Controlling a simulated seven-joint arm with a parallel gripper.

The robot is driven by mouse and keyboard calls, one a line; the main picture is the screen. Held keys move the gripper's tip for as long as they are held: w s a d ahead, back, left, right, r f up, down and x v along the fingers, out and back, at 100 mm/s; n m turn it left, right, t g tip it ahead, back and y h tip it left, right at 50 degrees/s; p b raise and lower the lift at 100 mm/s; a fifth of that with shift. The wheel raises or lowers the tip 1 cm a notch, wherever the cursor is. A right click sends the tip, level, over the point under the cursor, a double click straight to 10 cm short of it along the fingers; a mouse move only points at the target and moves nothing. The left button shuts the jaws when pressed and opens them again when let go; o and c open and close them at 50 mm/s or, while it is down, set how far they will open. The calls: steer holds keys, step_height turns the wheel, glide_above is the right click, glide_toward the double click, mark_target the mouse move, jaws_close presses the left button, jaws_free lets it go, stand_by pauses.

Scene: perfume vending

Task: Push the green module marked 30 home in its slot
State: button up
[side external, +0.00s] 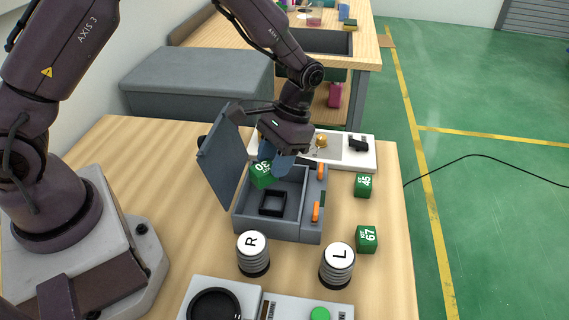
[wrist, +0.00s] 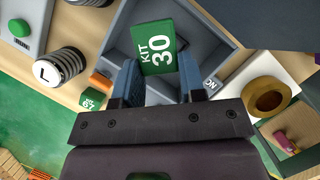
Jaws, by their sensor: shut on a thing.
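The green module marked 30 (side external: 261,175) is held at my gripper (side external: 277,163), over the back left part of an open grey box (side external: 290,230). In the wrist view the module (wrist: 157,48) reads KIT 30 and sits between the two blue fingers of my gripper (wrist: 160,82), which are shut on it. A small black square slot (side external: 272,203) lies on the box floor, in front of the module in the side view. The module appears raised and apart from the slot. The slot is hidden in the wrist view.
The box's grey lid (side external: 222,160) stands open at its left. Orange latches (side external: 316,211) are on its right wall. Green modules marked 45 (side external: 362,185) and 67 (side external: 366,239) stand to the right. Cylinders marked R (side external: 253,254) and L (side external: 337,266) stand in front.

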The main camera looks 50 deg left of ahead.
steer(key=shift+w+a+f+n+t+h, duration=0.25)
steer(key=shift+f+n+h, duration=0.3)
steer(key=shift+f+n, duration=0.8)
steer(key=shift+w+a+f+n+t+h, duration=0.2)
steer(key=shift+a+f+n+h, duration=0.25)
steer(key=shift+f+n, duration=0.85)
steer(key=shift+w+a+f+n+t+h, duration=0.25)
steer(key=shift+f+n+h, duration=0.45)
steer(key=shift+n, duration=1.15)
steer(key=shift+s+f, duration=0.1)
steer(key=shift+f, duration=1.25)
